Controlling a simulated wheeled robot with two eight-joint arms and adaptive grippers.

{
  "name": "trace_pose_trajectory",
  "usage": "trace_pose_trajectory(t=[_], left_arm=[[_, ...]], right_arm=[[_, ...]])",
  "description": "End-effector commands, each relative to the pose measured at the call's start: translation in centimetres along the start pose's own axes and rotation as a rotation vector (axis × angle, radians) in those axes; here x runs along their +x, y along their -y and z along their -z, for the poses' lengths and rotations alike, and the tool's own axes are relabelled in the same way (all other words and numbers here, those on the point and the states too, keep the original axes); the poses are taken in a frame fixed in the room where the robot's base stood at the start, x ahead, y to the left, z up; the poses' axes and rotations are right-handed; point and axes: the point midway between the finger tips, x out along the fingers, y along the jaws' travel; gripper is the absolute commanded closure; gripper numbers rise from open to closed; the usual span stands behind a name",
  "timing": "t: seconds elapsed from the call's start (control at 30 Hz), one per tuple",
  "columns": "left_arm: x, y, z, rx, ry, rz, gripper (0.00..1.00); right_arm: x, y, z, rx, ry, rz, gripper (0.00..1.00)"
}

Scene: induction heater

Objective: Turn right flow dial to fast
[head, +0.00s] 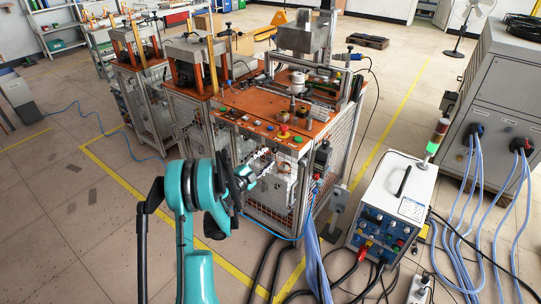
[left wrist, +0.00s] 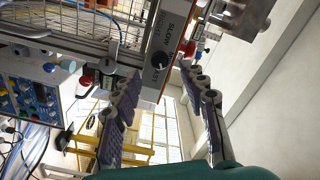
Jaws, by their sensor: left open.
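A black flow dial (left wrist: 160,50) sits on a narrow metal panel (left wrist: 146,82) in the left wrist view, between a "SLOW" label and a partly covered "FAST" label. In the head view my left gripper (head: 264,162) is at the front of the orange-topped machine (head: 258,98); the dial is too small to make out there. My right gripper is out of view.
A white heater box (head: 400,190) with a blue control panel and a signal lamp stands to the right. Cables and hoses (head: 316,258) run beside it. A red button (left wrist: 86,81) and wire mesh are near the gripper.

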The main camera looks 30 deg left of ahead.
Motion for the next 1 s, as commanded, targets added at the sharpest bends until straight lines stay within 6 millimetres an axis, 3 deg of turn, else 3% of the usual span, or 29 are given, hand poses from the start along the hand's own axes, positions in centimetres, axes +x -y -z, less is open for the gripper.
trace_pose_trajectory(t=[0.2, 0.4, 1.0], left_arm=[[-4.8, 0.1, -0.1, 0.0, 0.003, 0.001, 0.57], [-7.2, 0.0, -0.1, 0.0, 0.001, 0.001, 0.57], [-7.6, 0.0, 0.0, 0.0, 0.0, 0.0, 0.57]], right_arm=[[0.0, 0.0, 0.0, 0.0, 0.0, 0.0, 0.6], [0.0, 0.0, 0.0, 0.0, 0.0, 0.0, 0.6], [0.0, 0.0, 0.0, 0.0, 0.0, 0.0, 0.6]])
